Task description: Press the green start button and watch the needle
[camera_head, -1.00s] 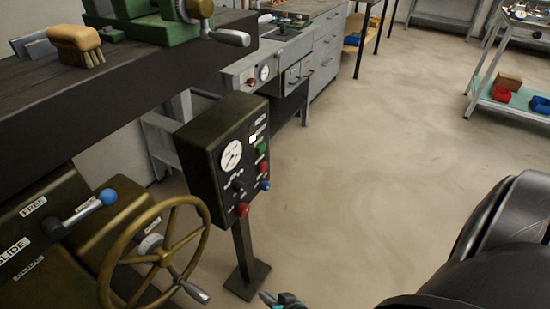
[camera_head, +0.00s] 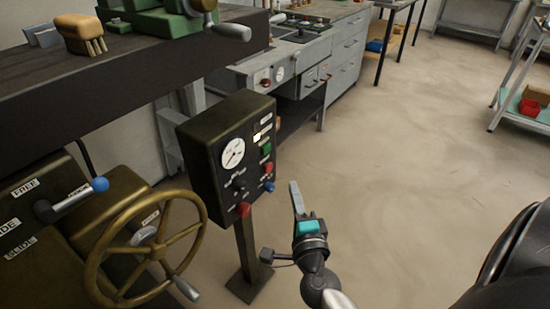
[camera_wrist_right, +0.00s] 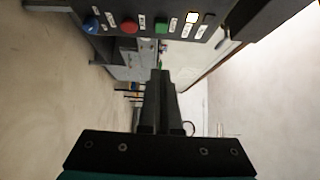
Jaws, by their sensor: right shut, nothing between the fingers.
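The green start button (camera_head: 266,149) is on the front of a dark control box (camera_head: 215,168) on a post, above a red button (camera_head: 266,168) and a blue one (camera_head: 268,186). The green button also shows near the top of the right wrist view (camera_wrist_right: 161,25). The round white gauge (camera_head: 233,153) has a thin needle; its reading is too small to tell. A lamp (camera_head: 256,137) above the green button glows pale. My right gripper (camera_head: 295,187) is shut and empty, in front of the box, lower right of the button and apart from it. My left gripper is out of view.
A brass handwheel (camera_head: 150,250) and a blue-knobbed lever (camera_head: 100,184) stand left of the box. A dark bench (camera_head: 130,75) with a brush (camera_head: 80,32) is behind. A red knob (camera_head: 244,209) sits low on the box.

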